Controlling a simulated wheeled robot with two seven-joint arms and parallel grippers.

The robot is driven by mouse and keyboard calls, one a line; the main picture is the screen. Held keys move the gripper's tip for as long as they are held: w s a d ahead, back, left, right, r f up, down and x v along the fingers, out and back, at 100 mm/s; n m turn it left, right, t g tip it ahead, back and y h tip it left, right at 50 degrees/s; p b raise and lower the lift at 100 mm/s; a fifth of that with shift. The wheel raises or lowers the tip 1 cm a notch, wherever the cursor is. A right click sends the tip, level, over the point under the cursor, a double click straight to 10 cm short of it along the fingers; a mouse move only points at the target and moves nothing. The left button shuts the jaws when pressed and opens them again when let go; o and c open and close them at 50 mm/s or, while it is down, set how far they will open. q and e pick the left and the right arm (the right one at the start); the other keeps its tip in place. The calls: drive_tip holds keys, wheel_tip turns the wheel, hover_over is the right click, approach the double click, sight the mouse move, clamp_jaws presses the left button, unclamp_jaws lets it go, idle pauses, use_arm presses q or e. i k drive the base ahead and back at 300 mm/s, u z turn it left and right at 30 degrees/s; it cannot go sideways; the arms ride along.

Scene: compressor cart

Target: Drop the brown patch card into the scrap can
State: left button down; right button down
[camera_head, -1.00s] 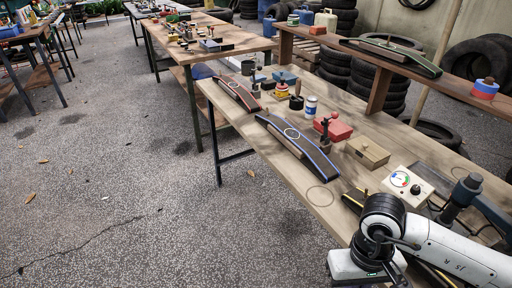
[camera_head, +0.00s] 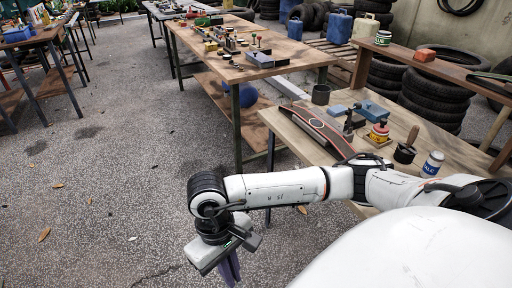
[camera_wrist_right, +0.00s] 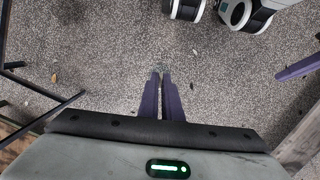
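I cannot make out the brown patch card in either view. My right gripper (camera_head: 231,268) points down over the paved floor, left of that bench and well apart from the can. Its two purple fingers (camera_wrist_right: 160,90) lie close together in the wrist view, with nothing clearly visible between them. A purple bar (camera_wrist_right: 297,68) at that view's right edge looks like a finger of my left gripper, which the head view does not show.
The right-hand bench (camera_head: 300,118) carries a long red-edged strip (camera_head: 325,130), blue boxes (camera_head: 372,112), a red and yellow item (camera_head: 379,133) and a white and blue bottle (camera_head: 433,163). Another bench (camera_head: 285,73) stands behind. My right arm hides the bench's front.

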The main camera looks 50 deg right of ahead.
sight(322, 102)
drive_tip(key=z, duration=0.5)
drive_tip(key=i, duration=1.45)
drive_tip(key=z, duration=1.1)
